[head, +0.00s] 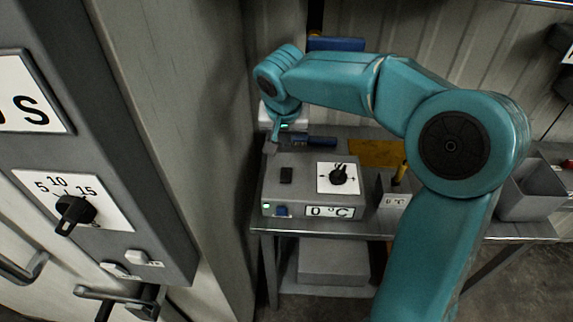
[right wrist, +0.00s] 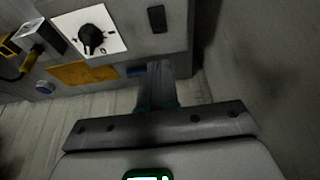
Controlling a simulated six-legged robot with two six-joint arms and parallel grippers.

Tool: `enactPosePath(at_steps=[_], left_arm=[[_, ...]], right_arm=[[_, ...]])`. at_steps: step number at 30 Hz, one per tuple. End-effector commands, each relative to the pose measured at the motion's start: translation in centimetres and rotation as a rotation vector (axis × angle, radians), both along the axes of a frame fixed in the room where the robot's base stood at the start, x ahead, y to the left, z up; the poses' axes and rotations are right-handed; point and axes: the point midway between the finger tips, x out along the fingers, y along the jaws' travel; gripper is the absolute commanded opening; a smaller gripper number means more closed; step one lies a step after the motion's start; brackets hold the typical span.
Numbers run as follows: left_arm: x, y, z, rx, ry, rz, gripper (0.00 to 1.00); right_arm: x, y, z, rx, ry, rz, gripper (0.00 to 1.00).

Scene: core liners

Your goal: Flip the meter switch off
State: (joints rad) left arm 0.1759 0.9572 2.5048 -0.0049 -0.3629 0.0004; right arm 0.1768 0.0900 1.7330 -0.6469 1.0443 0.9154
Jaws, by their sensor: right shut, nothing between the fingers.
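The meter is a grey box (head: 310,190) on the bench, with a white dial plate and black knob (head: 338,175) on top. A small black switch (head: 286,174) sits on its top left; it also shows in the right wrist view (right wrist: 157,18). The front has a "0 °C" display (head: 329,212), a small green light and a blue switch (head: 282,211). Switch positions are too small to tell. My right gripper (head: 271,147) is shut and empty, just behind the meter's back left corner. In the right wrist view its fingers (right wrist: 159,82) point toward the box. My left gripper is out of view.
A tall grey cabinet (head: 165,215) with a numbered dial (head: 75,210) stands close on the left. Behind the meter are a blue object (head: 321,141) and a yellow sheet (head: 376,153). A grey bin (head: 530,198) stands at right. The wall is close behind the bench.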

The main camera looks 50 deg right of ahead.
Motion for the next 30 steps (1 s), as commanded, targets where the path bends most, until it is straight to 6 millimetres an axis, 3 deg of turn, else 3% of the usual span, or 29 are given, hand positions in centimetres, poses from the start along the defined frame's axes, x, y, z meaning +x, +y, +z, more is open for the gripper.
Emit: enactPosePath(at_steps=[12,18,24,30], left_arm=[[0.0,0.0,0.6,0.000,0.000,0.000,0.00],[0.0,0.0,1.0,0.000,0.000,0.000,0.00],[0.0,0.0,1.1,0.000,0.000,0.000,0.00],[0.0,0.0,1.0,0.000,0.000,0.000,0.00]], right_arm=[[1.7,-2.3,-8.1,0.001,0.006,0.000,0.00],[2.1,-2.6,-11.2,0.001,0.005,0.001,0.00],[2.3,-2.8,-12.5,0.000,0.002,0.001,0.00],[2.3,-2.8,-12.6,0.001,0.001,0.000,0.00]])
